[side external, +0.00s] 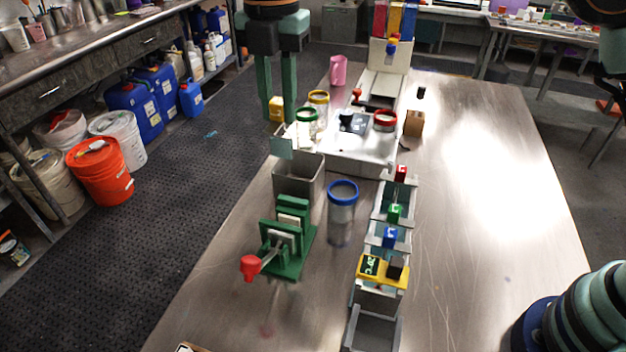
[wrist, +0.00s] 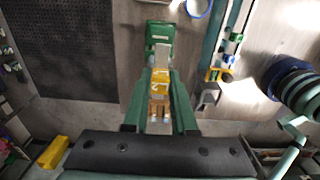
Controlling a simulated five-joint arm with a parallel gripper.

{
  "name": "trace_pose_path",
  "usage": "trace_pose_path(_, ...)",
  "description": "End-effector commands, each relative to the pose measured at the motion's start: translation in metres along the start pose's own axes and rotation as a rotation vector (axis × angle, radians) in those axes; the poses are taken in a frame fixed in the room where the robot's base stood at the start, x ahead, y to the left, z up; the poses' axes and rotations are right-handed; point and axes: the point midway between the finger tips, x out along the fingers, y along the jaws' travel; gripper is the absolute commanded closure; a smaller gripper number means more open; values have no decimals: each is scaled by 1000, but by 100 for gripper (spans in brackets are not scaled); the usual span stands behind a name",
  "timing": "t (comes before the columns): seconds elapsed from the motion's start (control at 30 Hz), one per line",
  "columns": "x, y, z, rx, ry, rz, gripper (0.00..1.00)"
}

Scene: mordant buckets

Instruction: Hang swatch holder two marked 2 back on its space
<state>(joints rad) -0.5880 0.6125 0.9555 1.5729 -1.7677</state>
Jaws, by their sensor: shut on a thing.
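My gripper (side external: 276,117) hangs high at the upper left in the side view. Its two green fingers are shut on a yellow holder (side external: 277,107), held in the air clear of the table. In the wrist view the holder (wrist: 160,83) sits between the fingers (wrist: 160,100), with tan parts at its lower end. No mark on it is readable. The stepped rack (side external: 379,300) stands on the table, with red (side external: 401,173), green (side external: 395,214), blue (side external: 390,237) and yellow (side external: 383,279) pieces along it.
A green press (side external: 290,240) with a red-knobbed lever stands left of the rack. A blue-rimmed jar (side external: 342,215) is between them. A grey bin (side external: 300,180) and a white station (side external: 362,150) with rimmed containers lie farther back. The table right of the rack is mostly clear.

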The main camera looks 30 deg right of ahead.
Motion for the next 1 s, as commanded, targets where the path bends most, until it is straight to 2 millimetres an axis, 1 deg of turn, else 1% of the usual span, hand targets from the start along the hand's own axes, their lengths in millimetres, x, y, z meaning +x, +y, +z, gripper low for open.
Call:
trace_pose_path(0.03,-4,0,0,1,0,1,100)
trace_pose_path(0.17,-8,-4,4,38,0,0,100)
trace_pose_path(0.27,-7,-12,14,132,0,-2,100)
trace_pose_path(0.37,0,-26,28,285,0,-2,100)
trace_pose_path(0.57,19,-67,57,662,0,-2,100)
trace_pose_path(0.7,35,-99,72,927,0,-2,100)
trace_pose_path(0.9,57,-145,86,1276,0,0,100)
trace_pose_path(1.0,67,-163,88,1407,0,0,100)
